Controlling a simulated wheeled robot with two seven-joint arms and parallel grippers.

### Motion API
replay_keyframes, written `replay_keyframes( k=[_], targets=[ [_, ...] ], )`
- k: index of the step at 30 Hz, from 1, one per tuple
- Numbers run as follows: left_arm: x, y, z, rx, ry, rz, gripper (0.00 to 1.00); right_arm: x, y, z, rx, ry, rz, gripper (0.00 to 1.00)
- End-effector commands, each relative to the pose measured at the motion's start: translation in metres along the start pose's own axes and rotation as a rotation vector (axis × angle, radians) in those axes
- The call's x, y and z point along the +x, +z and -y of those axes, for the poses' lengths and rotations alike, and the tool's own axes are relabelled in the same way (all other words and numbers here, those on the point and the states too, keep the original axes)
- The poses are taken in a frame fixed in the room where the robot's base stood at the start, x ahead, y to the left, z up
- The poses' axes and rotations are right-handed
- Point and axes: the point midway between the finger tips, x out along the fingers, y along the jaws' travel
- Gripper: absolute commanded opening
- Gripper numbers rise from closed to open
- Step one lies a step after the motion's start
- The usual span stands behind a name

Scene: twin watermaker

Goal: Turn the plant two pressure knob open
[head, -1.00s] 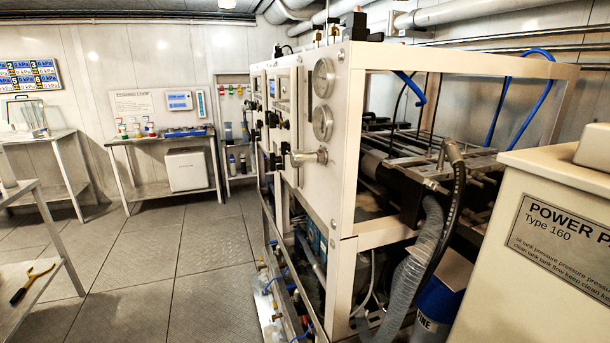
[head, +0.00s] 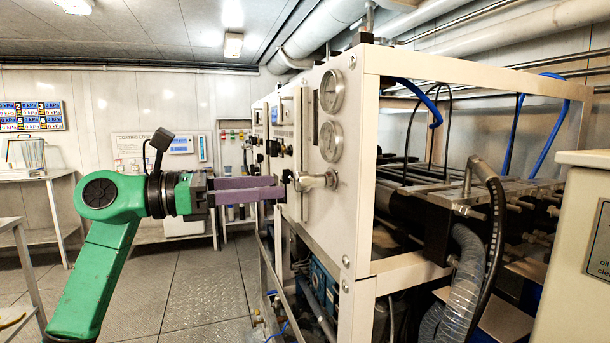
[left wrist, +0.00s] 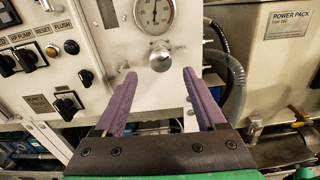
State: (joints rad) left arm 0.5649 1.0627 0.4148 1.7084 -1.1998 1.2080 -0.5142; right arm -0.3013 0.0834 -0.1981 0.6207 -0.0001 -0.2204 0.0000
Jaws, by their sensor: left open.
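The pressure knob (head: 318,181) is a silver metal knob sticking out of the white machine panel (head: 348,215), below two round gauges. In the left wrist view the round knob (left wrist: 160,59) sits just below a gauge (left wrist: 153,12). My left gripper (head: 284,189) has purple fingers, is open and points at the panel. In the left wrist view its fingertips (left wrist: 160,74) lie either side of the knob, with clear gaps on both sides. I cannot tell how far the tips are from the knob in depth. My right gripper is not in view.
Left of the knob are black switches (left wrist: 65,103) and a row of buttons (left wrist: 30,56). A grey hose (left wrist: 233,85) hangs to the right. The white frame (head: 440,270) holds pipes behind the panel. Open floor (head: 205,285) lies to the left.

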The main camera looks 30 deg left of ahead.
Motion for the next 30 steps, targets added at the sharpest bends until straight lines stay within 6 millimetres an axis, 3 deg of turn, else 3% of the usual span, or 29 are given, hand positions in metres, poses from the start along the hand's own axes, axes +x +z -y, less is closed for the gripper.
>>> replay_keyframes(
  k=[1,3,9,18,19,24,25,30],
  targets=[
    [0.014,0.008,0.001,-0.001,-0.005,0.002,0.73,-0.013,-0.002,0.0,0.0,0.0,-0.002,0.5],
    [0.032,0.008,0.001,-0.003,-0.005,0.003,0.73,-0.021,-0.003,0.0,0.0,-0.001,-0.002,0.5],
    [0.069,0.004,0.0,-0.005,-0.003,0.004,0.73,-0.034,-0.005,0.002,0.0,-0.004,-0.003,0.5],
    [0.076,0.0,0.0,-0.004,-0.001,0.002,0.73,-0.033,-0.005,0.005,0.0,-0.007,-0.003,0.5],
    [0.076,0.0,0.0,-0.004,-0.001,0.002,0.69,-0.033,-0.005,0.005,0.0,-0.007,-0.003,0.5],
    [0.076,0.0,0.0,-0.004,-0.001,0.002,0.04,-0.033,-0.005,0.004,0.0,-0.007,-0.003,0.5],
    [0.076,0.0,0.0,-0.004,-0.002,0.002,0.0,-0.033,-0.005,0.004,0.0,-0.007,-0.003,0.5],
    [0.076,0.0,0.0,-0.008,-0.002,0.002,0.0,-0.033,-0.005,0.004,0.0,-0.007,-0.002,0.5]
  ],
)
